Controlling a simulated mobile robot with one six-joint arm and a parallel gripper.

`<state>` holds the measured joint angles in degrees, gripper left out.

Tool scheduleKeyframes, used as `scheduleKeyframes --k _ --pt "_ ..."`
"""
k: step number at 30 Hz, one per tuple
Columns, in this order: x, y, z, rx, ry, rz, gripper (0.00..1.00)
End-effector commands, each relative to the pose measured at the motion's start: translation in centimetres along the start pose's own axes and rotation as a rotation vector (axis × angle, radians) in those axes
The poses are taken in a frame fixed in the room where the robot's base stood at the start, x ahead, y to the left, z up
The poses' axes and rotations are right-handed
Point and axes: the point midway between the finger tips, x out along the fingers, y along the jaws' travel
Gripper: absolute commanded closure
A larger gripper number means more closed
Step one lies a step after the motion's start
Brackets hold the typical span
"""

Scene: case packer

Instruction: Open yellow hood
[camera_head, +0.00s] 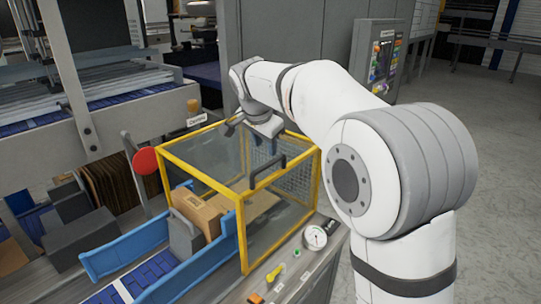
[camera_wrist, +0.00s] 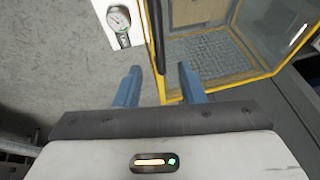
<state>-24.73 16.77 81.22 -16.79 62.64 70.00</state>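The yellow hood (camera_head: 240,215) is a yellow-framed box with clear panels over the conveyor, and it looks shut. Its dark handle (camera_head: 268,171) is on the upper part of the side toward the right. My gripper (camera_head: 266,143) is above the hood's far right part, behind the handle in the head view, with its fingers pointing down. The hood's yellow frame (camera_wrist: 238,84) shows there beyond the right finger. I cannot tell whether the gripper touches the hood.
A cardboard box (camera_head: 195,211) sits inside the hood. A red disc (camera_head: 145,161) stands at the left. A control panel (camera_head: 384,62) stands behind my arm.

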Motion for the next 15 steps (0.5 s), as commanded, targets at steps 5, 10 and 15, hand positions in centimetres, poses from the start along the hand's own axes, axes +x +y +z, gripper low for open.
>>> scheduleKeyframes --k 5,10,15 --pt "2.6 0.1 0.0 0.002 -0.002 0.005 0.64" --pt "5.3 0.1 -0.1 0.002 -0.001 0.004 0.64" --pt "6.9 0.1 -0.1 0.001 0.000 0.002 0.64"
